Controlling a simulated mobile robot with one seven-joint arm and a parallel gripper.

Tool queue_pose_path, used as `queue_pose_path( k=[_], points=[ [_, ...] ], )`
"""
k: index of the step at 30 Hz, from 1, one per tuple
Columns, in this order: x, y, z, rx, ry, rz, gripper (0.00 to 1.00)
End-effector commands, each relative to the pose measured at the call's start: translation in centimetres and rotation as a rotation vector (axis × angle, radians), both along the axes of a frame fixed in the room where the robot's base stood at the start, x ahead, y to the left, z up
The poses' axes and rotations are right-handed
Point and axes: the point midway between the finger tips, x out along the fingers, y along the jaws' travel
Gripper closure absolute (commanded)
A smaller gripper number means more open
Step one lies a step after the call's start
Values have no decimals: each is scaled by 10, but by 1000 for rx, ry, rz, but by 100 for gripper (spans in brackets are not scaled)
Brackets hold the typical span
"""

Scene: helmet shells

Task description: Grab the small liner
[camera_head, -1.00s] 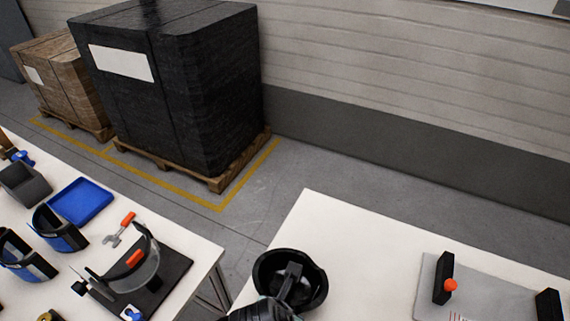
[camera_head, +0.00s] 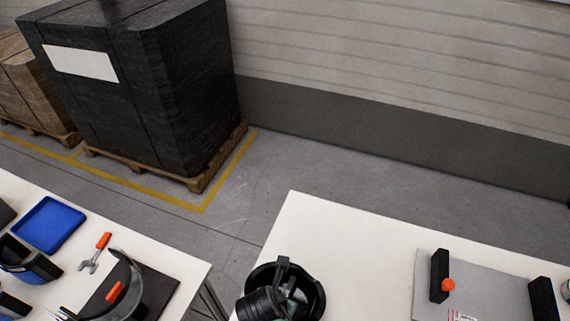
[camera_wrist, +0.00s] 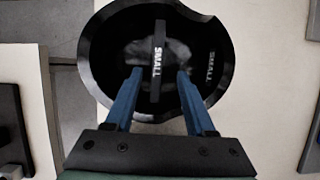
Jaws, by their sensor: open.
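The small liner (camera_wrist: 210,45) is a black, bowl-shaped piece with "SMALL" printed on its inside, filling the upper middle of the wrist view. A narrow black bar (camera_wrist: 158,38), also marked "SMALL", runs across its hollow. My gripper (camera_wrist: 158,76) is open, with one blue finger on each side of the bar and a gap to it on both sides. I cannot tell how deep the fingertips reach. In the head view the liner (camera_head: 318,297) lies on the right-hand table, partly hidden by my arm.
The right-hand white table (camera_head: 350,240) also bears a grey mat (camera_head: 490,285) with black blocks (camera_head: 440,275) and an orange knob. On the left table are a blue tray (camera_head: 48,224), an orange-handled tool (camera_head: 101,243) and a visor stand. A gap separates the tables.

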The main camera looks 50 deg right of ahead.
Motion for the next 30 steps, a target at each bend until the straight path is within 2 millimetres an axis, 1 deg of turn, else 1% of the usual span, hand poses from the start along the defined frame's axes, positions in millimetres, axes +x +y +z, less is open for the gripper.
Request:
queue_pose_path(
  k=[9,11,15,20,21,23,24,30],
  points=[
    [8,-13,-34,1,1,0,45],
    [8,-14,-38,1,1,0,45],
    [9,-16,-42,0,0,0,45],
    [9,-16,-42,0,-1,0,45],
    [9,-16,-42,0,-1,0,47],
    [9,-16,-42,0,-1,0,58],
    [9,-16,-42,0,0,0,65],
    [9,-16,-42,0,0,0,100]
  ],
)
